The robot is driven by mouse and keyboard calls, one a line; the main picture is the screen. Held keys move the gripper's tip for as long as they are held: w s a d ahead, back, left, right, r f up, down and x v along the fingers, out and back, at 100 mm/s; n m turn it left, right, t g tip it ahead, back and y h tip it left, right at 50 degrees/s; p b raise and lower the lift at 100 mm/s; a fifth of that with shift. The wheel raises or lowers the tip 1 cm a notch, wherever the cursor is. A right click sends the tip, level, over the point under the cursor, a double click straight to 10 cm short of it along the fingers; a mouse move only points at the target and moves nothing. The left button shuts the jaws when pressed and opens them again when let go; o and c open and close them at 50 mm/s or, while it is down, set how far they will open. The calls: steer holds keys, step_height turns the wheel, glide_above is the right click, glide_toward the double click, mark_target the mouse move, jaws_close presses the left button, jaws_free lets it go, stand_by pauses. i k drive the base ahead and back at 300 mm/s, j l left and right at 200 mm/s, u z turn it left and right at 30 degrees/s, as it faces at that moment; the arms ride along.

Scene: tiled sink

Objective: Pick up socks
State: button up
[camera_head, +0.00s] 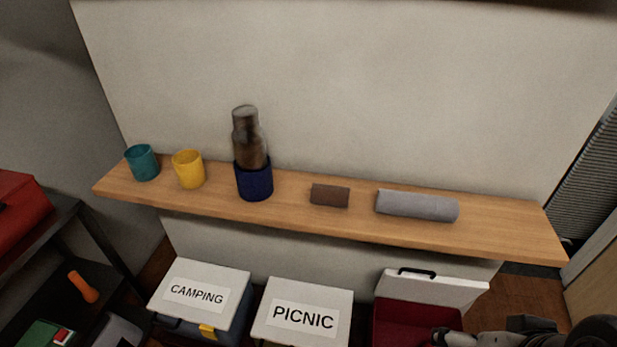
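A grey rolled cloth (417,205) lies on the right part of the wooden shelf (510,225). It may be the socks, but I cannot tell for sure. A small brown block-like item (330,195) lies to its left, apart from it. My gripper (441,338) is at the bottom edge, low on the right, below the shelf and by the open red box. It is dark and partly cut off by the frame. I cannot see whether its fingers are open or shut, or whether it holds anything.
Below are a CAMPING box (205,280), a PICNIC box (310,295) and an open red box (400,320). A dark rack (65,225) stands left.

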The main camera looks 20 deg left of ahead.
mark_target(321, 194)
steer(key=u, duration=0.9)
